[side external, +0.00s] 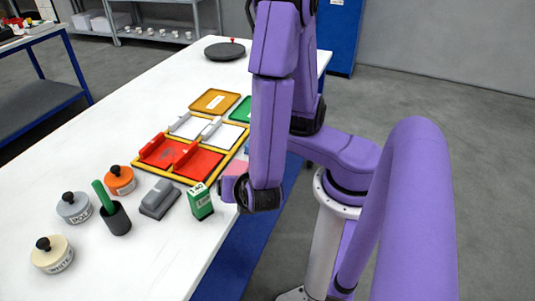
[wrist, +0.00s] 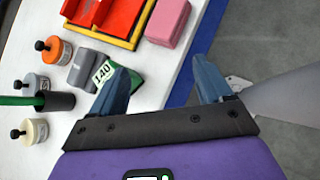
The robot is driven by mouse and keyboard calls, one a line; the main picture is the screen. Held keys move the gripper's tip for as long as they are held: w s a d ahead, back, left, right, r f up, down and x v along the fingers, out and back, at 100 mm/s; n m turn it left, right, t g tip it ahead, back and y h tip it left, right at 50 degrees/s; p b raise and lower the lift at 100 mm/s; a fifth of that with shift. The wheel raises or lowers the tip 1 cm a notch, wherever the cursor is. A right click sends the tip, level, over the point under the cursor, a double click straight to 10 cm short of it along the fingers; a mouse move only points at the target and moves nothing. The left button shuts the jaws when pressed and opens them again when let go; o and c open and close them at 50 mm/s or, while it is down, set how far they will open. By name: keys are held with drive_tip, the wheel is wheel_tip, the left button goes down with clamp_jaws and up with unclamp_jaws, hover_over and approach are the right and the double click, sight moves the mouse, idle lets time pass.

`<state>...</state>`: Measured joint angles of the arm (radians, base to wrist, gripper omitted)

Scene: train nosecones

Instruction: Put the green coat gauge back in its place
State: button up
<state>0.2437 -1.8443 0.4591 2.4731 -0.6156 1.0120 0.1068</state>
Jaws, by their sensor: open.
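Two green things show, and I cannot tell which is the coat gauge. A green stick (side external: 103,195) leans tilted in a black cup (side external: 117,219) at the left of the white table; both also show at the left edge of the wrist view. A green block (side external: 200,203) with a white label stands near the table's front edge. In the wrist view the block (wrist: 124,84) reads "140" and is partly hidden behind my left finger. My gripper (wrist: 160,66) is open, with nothing between its fingers. The arm hides its fingers in the side view.
Pots with orange (side external: 120,180), grey (side external: 74,207) and cream (side external: 52,254) bodies and a grey block (side external: 159,198) stand near the cup. A yellow-framed tray (side external: 176,177) holds red and white panels. A pink block (wrist: 168,22) lies by the tray. The table edge is close.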

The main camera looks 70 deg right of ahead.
drive_tip(key=s+d+r+m+g+y, duration=0.4)
drive_tip(key=s+r+m+g+y, duration=0.2)
drive_tip(key=r+m, duration=0.3)
drive_tip(key=shift+m+y, duration=0.7)
drive_tip(key=shift+m, duration=0.2)
